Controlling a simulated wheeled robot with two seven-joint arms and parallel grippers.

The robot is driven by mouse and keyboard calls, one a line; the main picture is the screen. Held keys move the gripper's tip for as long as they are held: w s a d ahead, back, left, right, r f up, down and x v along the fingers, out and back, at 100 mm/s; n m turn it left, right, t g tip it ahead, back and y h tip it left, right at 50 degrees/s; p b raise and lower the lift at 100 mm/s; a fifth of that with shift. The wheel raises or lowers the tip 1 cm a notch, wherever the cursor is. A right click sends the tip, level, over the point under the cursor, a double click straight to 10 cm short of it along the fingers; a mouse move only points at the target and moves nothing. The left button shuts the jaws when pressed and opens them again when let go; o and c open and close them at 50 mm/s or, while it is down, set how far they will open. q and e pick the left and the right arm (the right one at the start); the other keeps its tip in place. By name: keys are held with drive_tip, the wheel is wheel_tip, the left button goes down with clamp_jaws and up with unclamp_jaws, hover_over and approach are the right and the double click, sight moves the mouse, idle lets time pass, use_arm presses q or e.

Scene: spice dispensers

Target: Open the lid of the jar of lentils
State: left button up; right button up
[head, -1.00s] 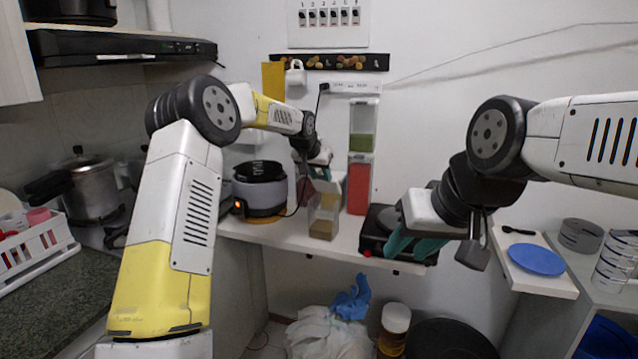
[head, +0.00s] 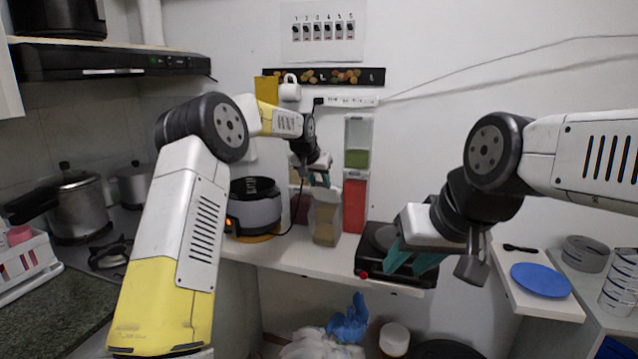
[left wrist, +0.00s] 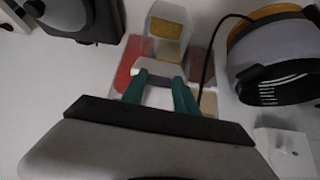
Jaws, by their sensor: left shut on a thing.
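A clear jar with tan-brown contents (head: 326,232), which looks like the lentils, stands on the white shelf in front of the other dispensers. It also shows in the left wrist view (left wrist: 168,30). My left gripper (head: 322,181) is at the jar's top, its teal fingers on either side of a whitish lid part (left wrist: 158,70) and shut on it. I cannot tell how far the lid is raised; the fingers partly hide it. My right gripper (head: 411,262) is open and empty, in front of the black hot plate.
A red-filled dispenser (head: 354,205) stands close behind, below a green-filled one (head: 357,158). A grey cooker (head: 254,210) with a cable is to the left. The black hot plate (head: 372,262) is to the right. A blue plate (head: 541,280) lies further right.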

use_arm(q)
drive_tip(key=shift+r, duration=0.1)
idle(0.3)
drive_tip(key=o, duration=1)
drive_tip(key=v, duration=0.7)
drive_tip(key=shift+s+r, duration=0.25)
drive_tip(key=shift+a, duration=0.1)
